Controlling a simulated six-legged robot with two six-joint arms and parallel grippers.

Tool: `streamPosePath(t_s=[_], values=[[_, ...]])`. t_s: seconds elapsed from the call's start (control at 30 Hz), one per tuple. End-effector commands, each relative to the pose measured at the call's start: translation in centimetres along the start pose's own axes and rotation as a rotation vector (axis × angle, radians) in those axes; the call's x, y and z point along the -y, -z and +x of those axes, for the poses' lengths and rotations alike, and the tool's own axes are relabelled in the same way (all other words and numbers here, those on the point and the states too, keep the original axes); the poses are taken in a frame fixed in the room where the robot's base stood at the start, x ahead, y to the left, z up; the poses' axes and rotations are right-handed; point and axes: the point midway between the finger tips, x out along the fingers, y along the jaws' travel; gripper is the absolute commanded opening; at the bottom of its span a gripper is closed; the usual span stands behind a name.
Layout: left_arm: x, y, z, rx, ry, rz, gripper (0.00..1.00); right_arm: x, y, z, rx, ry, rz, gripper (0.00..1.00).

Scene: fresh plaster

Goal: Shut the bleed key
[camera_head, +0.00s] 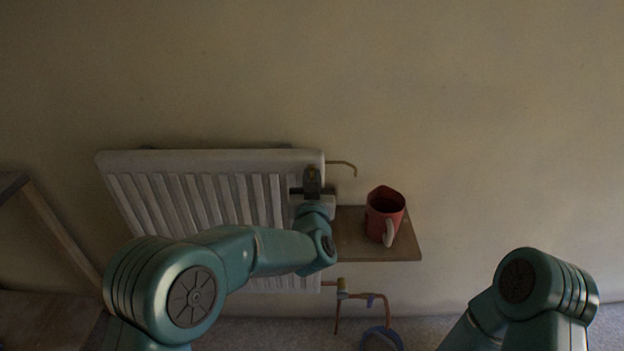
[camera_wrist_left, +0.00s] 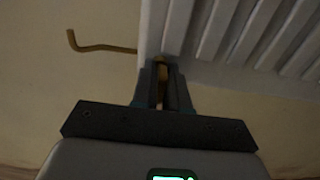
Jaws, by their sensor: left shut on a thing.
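The bleed key, a small brass-coloured piece (camera_head: 311,173), is at the upper right end of the white ribbed radiator (camera_head: 205,160). My left gripper (camera_head: 312,182) reaches it from the front and is shut on it. In the left wrist view the brass piece (camera_wrist_left: 162,76) shows between the two dark fingers of the gripper (camera_wrist_left: 161,88), which partly hide it. A thin bent brass spout (camera_head: 342,163) sticks out from the radiator's side beside it, and it also shows in the left wrist view (camera_wrist_left: 100,47). My right gripper is out of view; only its arm shows at lower right.
A wooden shelf (camera_head: 355,245) stands right of the radiator with a red mug (camera_head: 385,209) on it, close to my left gripper. A brass valve (camera_head: 341,288) and a blue ring-shaped thing (camera_head: 383,333) are below. The wall above is bare.

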Motion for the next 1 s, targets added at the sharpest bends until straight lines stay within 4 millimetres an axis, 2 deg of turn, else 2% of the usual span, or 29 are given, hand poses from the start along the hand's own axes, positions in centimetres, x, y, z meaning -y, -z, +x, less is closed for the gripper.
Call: streamPosePath(t_s=[0.37, 0.4, 0.43, 0.77, 0.87, 1.0], values=[[0.0, 0.1, 0.0, -0.001, 0.0, 0.003, 0.0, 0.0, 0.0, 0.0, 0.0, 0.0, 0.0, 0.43], [0.0, 0.1, 0.0, -0.001, 0.0, 0.003, 0.27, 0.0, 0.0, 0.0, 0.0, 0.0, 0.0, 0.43], [0.0, 0.1, 0.0, -0.001, 0.0, 0.003, 0.34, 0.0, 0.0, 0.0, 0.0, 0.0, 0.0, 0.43], [0.0, 0.0, -0.2, 0.0, 0.0, 0.002, 0.34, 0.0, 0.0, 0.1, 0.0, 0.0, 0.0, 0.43], [0.0, 0.0, -1.2, 0.0, -0.001, 0.003, 0.34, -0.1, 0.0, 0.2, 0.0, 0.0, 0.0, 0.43], [-0.1, -0.1, -4.2, 0.0, -0.002, 0.002, 0.34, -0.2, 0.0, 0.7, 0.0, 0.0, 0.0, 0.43]])
